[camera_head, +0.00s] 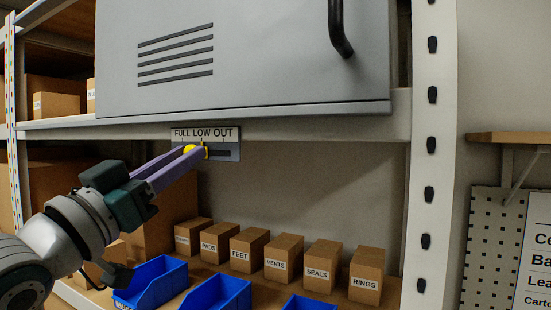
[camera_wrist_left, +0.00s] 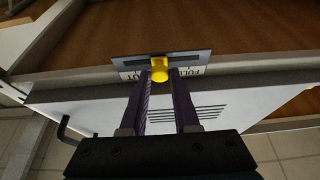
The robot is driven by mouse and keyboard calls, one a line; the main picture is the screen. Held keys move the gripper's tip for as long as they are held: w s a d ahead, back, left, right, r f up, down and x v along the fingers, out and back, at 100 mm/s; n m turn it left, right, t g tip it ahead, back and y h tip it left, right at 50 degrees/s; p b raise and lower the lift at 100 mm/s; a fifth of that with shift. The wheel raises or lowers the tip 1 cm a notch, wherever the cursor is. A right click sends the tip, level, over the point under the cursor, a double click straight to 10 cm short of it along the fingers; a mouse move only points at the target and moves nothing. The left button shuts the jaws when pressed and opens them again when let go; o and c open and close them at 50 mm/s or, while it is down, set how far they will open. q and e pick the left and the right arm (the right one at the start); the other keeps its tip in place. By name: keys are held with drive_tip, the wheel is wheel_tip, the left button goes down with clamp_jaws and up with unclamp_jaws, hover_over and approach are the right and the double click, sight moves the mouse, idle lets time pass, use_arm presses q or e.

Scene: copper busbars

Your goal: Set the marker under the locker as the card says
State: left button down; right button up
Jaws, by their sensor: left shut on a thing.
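The yellow marker (camera_head: 189,149) sits on a small grey slotted plate (camera_head: 233,154) under the grey locker (camera_head: 250,55). The plate reads FULL, LOW, OUT from left to right. The marker is around the LOW word, with bare dark slot showing to its right under OUT; the fingers hide its exact place. My left gripper (camera_head: 190,153) is shut on the marker, its purple fingers reaching up from the lower left. In the left wrist view the plate (camera_wrist_left: 205,58) appears upside down, and the yellow knob (camera_wrist_left: 159,68) is between the fingertips (camera_wrist_left: 160,76). My right gripper is not in view.
A card (camera_head: 537,250) hangs at the right edge, its text cut off. Several labelled cartons (camera_head: 283,258) line the lower shelf behind blue bins (camera_head: 152,284). A white perforated post (camera_head: 430,150) stands right of the locker, which has a black handle (camera_head: 338,30).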

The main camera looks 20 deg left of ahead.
use_arm(q)
drive_tip(key=c, duration=0.6)
unclamp_jaws()
drive_tip(key=shift+a, duration=0.15)
drive_tip(key=shift+c, duration=0.2)
drive_tip(key=b+v, duration=0.6)
drive_tip(key=v, duration=0.3)
drive_tip(key=shift+s, duration=0.45)
drive_tip(key=shift+f, duration=0.1)
